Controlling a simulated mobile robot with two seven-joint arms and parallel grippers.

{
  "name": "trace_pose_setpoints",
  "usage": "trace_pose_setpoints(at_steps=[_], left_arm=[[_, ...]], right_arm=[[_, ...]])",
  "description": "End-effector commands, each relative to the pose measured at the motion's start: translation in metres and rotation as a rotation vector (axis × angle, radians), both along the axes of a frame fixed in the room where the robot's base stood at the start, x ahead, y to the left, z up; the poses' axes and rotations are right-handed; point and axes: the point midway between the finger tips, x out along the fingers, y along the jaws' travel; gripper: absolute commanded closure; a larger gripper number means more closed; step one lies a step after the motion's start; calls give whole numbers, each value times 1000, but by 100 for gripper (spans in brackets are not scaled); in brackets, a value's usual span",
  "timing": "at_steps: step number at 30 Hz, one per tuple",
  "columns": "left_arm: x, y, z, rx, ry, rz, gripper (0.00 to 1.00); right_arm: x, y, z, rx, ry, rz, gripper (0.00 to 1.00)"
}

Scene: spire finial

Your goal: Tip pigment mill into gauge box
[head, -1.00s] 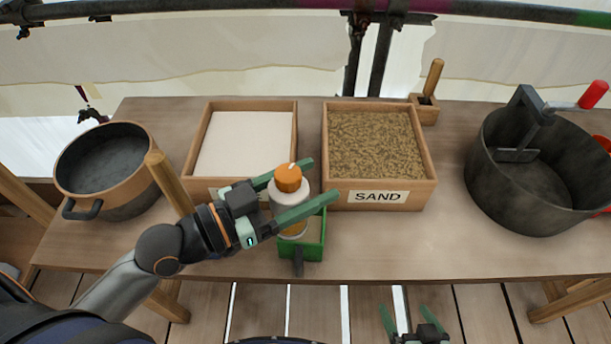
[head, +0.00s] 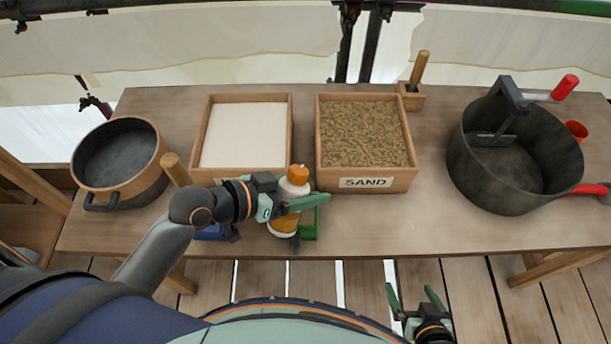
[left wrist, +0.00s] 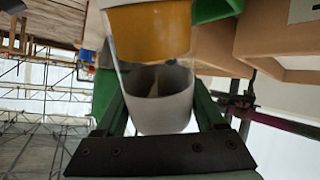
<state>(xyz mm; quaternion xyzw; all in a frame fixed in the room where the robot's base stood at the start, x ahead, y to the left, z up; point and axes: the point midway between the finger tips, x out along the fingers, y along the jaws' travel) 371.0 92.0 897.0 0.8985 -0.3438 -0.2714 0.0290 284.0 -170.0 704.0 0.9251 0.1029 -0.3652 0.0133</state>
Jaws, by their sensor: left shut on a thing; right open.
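My left gripper (head: 290,207) is shut on the pigment mill (head: 285,221), a pale, clear-sided cylinder with an orange knob and an orange-yellow band. The mill leans a little in the head view, knob up and to the right. In the left wrist view the mill (left wrist: 163,105) sits between both fingers. My right gripper (head: 412,297) is open and empty in front of the table.
A small blue item (head: 212,232) shows under my left wrist. Behind are a box of white powder (head: 206,106) and a SAND box (head: 411,174). A pot (head: 92,190) stands left, a dark mixing tub (head: 490,185) right. The front table between SAND box and tub is clear.

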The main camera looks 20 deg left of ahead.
Motion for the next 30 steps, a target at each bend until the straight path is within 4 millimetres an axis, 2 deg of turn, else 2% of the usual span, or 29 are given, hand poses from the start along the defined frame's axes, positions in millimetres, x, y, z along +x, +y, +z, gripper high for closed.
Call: trace_pose_setpoints(at_steps=[1, 17, 24, 30], left_arm=[[1, 0, 4, 4, 18, 0, 92], [9, -3, -10, 81, 306, -1, 92], [14, -4, -13, 132, 502, -1, 92], [18, -4, -22, 195, 723, 0, 92]], right_arm=[[0, 1, 9, 2, -1, 0, 0], [3, 2, 54, 4, -5, 3, 0], [3, 2, 73, 4, -5, 3, 0], [3, 3, 74, 4, -7, 3, 0]])
